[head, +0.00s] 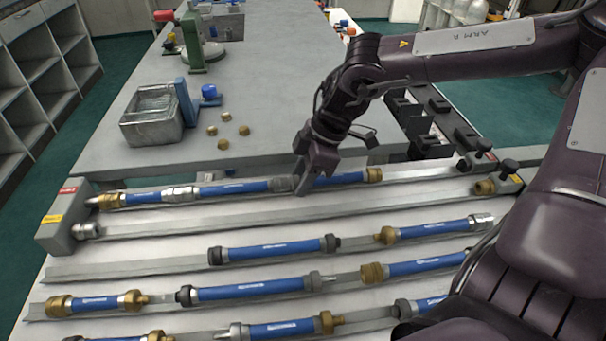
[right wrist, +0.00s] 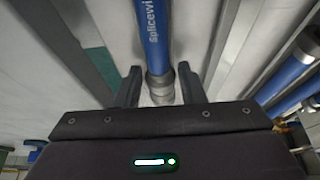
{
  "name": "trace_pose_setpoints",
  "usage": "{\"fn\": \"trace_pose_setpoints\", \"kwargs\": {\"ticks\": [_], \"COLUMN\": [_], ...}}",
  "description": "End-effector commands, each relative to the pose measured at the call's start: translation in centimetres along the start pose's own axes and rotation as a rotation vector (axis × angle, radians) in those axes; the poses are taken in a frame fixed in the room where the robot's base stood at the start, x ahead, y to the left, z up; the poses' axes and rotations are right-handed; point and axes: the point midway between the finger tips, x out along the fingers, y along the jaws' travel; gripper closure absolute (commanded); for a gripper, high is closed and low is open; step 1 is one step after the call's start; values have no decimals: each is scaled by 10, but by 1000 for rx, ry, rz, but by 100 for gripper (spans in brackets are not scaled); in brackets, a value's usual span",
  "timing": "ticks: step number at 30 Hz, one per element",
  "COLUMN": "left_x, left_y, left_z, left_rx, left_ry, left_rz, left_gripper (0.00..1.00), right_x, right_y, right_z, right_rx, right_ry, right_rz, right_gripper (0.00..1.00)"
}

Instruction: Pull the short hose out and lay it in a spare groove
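A row of blue hose pieces lies in the farthest groove: a short piece (head: 143,199) at the left, a longer one (head: 235,188) in the middle, and a short piece (head: 343,180) at the right with a brass end. A silver coupling (head: 180,193) and a grey coupling (head: 281,184) join them. My right gripper (head: 308,188) is low over this row, by the grey coupling. In the right wrist view, its open fingers (right wrist: 157,90) stand either side of a grey coupling (right wrist: 160,85) with a blue hose (right wrist: 153,35) beyond. My left gripper is out of view.
The second groove (head: 270,212) looks bare between a silver left fitting (head: 86,231) and a brass right fitting (head: 484,187). Nearer grooves hold several blue hoses (head: 272,250). Behind stand a metal tub (head: 151,128), brass pieces (head: 223,144) and a dark rack (head: 432,122).

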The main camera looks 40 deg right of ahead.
Motion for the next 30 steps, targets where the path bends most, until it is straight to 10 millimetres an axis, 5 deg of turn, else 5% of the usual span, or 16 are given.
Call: {"fn": "trace_pose_setpoints", "kwargs": {"ticks": [8, 30], "left_x": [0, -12], "left_y": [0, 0], "left_z": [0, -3], "left_rx": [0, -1], "left_ry": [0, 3], "left_rz": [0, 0], "left_gripper": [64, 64], "right_x": [0, -8], "right_y": [0, 0], "right_z": [0, 17], "right_rx": [0, 2], "right_ry": [0, 0], "right_rz": [0, 1], "right_gripper": [100, 100]}}
